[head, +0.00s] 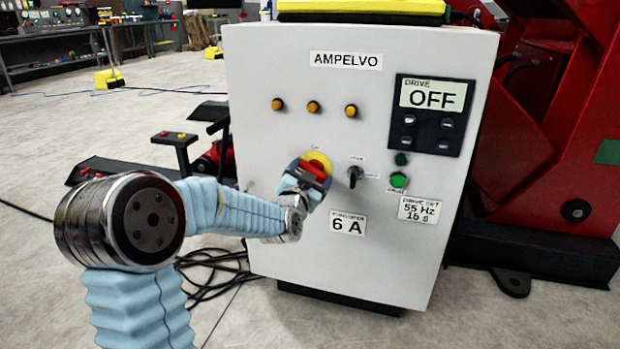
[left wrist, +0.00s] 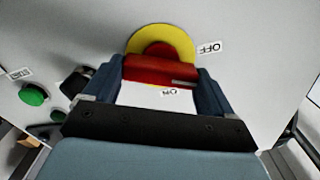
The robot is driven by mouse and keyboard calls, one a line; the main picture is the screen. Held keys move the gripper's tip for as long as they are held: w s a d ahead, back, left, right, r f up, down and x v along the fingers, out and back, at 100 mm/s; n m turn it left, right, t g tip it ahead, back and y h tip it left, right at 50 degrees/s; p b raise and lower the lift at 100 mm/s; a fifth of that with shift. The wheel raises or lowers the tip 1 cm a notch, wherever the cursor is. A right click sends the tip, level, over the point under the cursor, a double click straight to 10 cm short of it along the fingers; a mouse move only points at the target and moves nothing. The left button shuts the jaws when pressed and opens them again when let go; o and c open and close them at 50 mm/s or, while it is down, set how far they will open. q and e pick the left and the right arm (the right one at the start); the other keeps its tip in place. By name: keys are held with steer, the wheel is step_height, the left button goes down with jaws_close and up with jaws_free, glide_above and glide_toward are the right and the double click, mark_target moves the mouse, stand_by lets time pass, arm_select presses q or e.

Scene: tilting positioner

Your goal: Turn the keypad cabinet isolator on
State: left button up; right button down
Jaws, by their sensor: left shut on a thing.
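The keypad cabinet (head: 262,200) is a light grey box marked AMPELVO, standing in front of me. Its isolator has a red handle (head: 316,170) on a yellow round plate (head: 319,158). My left gripper (head: 308,180) is shut on the red handle, which also shows in the left wrist view (left wrist: 160,70) between the two dark blue fingers (left wrist: 163,88). I cannot tell the handle's exact setting. The drive display (head: 434,97) reads OFF. My right gripper is not in view.
A black selector switch (head: 355,175) and a green button (head: 398,180) are right of the isolator. Three amber lamps (head: 313,107) are above it. Red machinery (head: 545,120) stands behind at the right. Black cables (head: 215,272) lie on the floor left of the cabinet.

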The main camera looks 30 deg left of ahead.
arm_select(q)
steer(key=m+p, duration=0.2)
steer(key=m, duration=1)
steer(key=shift+d+m, duration=0.1)
steer(key=shift+m, duration=0.3)
stand_by(0.3)
steer(key=o, duration=0.8)
steer(key=shift+w+f, duration=0.1)
steer(key=shift+o, duration=0.2)
steer(key=v, duration=1.4)
steer(key=shift+p, duration=0.45)
